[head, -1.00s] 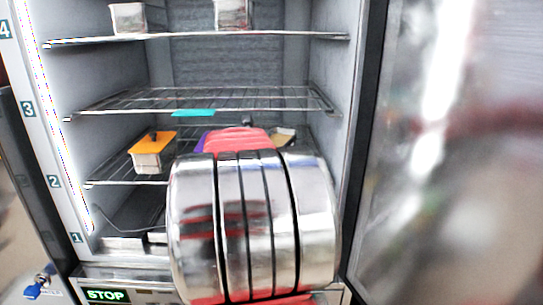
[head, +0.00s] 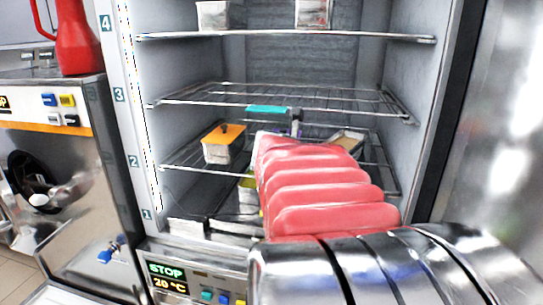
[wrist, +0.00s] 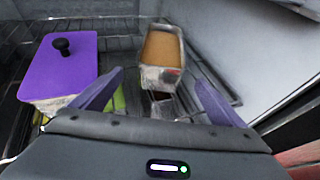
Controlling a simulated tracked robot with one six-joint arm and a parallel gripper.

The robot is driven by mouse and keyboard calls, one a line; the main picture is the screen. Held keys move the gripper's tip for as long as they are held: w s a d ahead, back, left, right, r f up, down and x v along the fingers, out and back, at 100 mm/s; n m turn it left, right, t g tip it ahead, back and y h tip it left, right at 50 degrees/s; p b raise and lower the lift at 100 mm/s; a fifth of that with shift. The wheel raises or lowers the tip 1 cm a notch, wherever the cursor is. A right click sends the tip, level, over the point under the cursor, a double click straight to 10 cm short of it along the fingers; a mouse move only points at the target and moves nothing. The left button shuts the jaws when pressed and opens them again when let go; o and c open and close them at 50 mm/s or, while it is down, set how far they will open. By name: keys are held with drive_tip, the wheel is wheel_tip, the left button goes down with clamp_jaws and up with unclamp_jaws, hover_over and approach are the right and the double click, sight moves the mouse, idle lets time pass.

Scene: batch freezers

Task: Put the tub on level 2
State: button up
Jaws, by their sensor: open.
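In the wrist view my gripper (wrist: 159,78) is open, its two purple fingers spread and nothing held. An uncovered tub with tan contents (wrist: 161,50) stands on the wire shelf ahead, between the fingertips in the picture; I cannot tell the gap. A tub with a purple lid and black knob (wrist: 65,72) is left of the left finger. In the head view the tan-filled tub (head: 347,139) shows partly behind my arm at about level 2. An orange-lidded tub (head: 222,145) stands on the level 2 shelf (head: 185,165), at left. My arm hides most of the gripper there.
Level 3 (head: 200,92) is a wire rack, mostly bare, with a teal flat piece (head: 268,109) at its front. Two tubs stand on level 4 (head: 270,36). More containers (head: 187,229) sit at level 1. The open door (head: 500,130) bounds the right; a steel machine (head: 75,185) stands left.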

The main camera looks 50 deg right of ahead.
drive_tip(key=shift+a, duration=0.15)
idle(0.7)
drive_tip(key=shift+w+a+m, duration=0.1)
drive_tip(key=shift+a+m, duration=0.2)
drive_tip(key=shift+a, duration=0.1)
drive_tip(key=a+f+m+t+y, duration=0.1)
drive_tip(key=a+f+m+y, duration=0.3)
drive_tip(key=a, duration=1.2)
drive_tip(key=a+f+m+t+y, duration=0.2)
drive_tip(key=a+f+m+y, duration=0.3)
drive_tip(key=a, duration=1.1)
drive_tip(key=a+f+m+t+y, duration=0.1)
drive_tip(key=a+f+m+y, duration=0.3)
drive_tip(key=a+m, duration=0.5)
drive_tip(key=a+f, duration=0.2)
drive_tip(key=a, duration=0.5)
drive_tip(key=shift+s+f+y, duration=0.2)
drive_tip(key=shift+s+y, duration=0.1)
drive_tip(key=shift+s, duration=0.05)
drive_tip(key=shift+c, duration=0.5)
